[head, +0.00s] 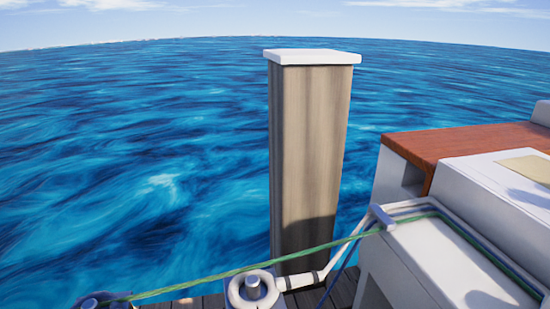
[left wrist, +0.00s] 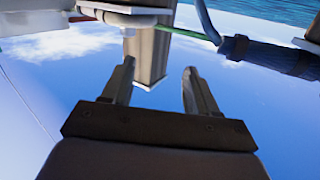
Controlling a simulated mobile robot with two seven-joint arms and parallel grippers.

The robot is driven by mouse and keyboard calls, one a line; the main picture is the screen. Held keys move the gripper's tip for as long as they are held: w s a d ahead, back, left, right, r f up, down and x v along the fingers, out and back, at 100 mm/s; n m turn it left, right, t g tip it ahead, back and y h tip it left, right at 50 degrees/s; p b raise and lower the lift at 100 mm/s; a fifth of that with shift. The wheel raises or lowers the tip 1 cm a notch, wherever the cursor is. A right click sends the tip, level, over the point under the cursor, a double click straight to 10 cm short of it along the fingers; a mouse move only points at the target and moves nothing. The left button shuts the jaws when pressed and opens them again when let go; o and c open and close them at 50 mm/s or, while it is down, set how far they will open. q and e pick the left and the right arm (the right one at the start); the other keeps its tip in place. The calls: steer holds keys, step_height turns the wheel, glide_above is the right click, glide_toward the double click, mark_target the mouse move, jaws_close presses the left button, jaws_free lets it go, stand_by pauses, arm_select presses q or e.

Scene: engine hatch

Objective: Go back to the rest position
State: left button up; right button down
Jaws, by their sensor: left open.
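My left gripper (left wrist: 158,88) shows in the left wrist view. Its two dark fingers are spread apart with nothing between them. The wooden post (left wrist: 150,50) appears behind the gap between the fingers, and the view looks upside down, with sky at the bottom. I cannot tell how far the post is from the fingers. Neither gripper shows in the head view, and my right gripper is in no view. No engine hatch can be clearly made out.
A wooden post (head: 308,150) with a white cap stands in the water. A green rope (head: 230,272) runs past a white ring (head: 252,290) to the white boat (head: 440,260) at right. The boat has a red-brown wooden top (head: 460,142). Dark dock planks (head: 320,298) show at the bottom.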

arm_select(q)
steer(key=s+a+f+n+g+y+p, duration=0.1)
steer(key=s+f+n+g+y+p, duration=0.1)
steer(key=s+f+g, duration=0.6)
steer(key=s+a+r+t+y+p, duration=0.1)
steer(key=s+a+r+t+p, duration=0.1)
steer(key=r+p, duration=1)
steer(key=a+p, duration=0.1)
steer(key=p, duration=0.5)
steer(key=shift+a+p, duration=0.15)
steer(key=shift+p, duration=0.2)
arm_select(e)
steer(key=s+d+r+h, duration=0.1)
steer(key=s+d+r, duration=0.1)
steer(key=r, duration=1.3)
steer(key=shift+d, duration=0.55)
arm_select(q)
steer(key=shift+r, duration=0.15)
steer(key=c, duration=0.3)
steer(key=shift+w, duration=0.1)
